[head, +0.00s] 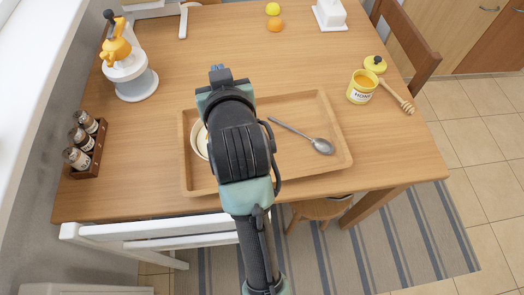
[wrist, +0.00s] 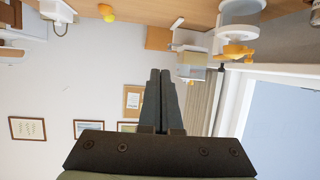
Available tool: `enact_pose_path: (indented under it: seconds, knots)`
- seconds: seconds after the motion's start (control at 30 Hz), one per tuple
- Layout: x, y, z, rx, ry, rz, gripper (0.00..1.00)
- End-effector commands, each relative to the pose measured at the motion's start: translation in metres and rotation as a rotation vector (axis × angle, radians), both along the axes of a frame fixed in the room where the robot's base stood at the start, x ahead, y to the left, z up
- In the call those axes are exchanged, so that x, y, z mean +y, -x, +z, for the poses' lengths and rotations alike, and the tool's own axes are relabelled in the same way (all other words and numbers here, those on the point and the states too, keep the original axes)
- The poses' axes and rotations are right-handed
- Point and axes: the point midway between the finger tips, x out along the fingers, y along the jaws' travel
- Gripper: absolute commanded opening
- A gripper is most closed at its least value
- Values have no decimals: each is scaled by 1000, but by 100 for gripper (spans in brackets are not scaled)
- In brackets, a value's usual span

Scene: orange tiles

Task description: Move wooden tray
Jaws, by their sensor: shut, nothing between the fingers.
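The wooden tray (head: 300,102) lies flat near the front edge of the wooden table in the head view. A metal spoon (head: 322,146) and a white bowl (head: 199,146) are in it. My arm crosses above the tray's left half and hides part of the tray and most of the bowl. My gripper (wrist: 161,74) is shut and empty in the wrist view, its two black fingers side by side. It points away from the tray toward the room, and the tray is not in the wrist view.
A honey jar (head: 361,87) and a honey dipper (head: 398,97) are right of the tray. A spice rack (head: 88,150) and an orange-and-white juicer (head: 130,75) are on the left. A white chair (head: 160,232) stands at the front. The table behind the tray is mostly clear.

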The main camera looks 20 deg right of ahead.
Motion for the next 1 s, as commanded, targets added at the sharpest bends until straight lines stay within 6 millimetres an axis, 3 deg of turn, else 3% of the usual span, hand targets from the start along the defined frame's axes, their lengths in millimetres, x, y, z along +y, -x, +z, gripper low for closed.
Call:
enact_pose_path:
  seconds: [0.03,0.27,0.5,0.63,0.8,1.0]
  knots:
    - [-5,8,2,77,-12,-11,0]
    - [-19,61,-48,398,-70,-47,0]
    - [-21,140,-84,708,-142,-78,0]
    - [-19,174,-96,818,-171,-87,0]
    - [-18,193,-105,880,-188,-93,0]
    - [-19,191,-123,885,-190,-93,0]
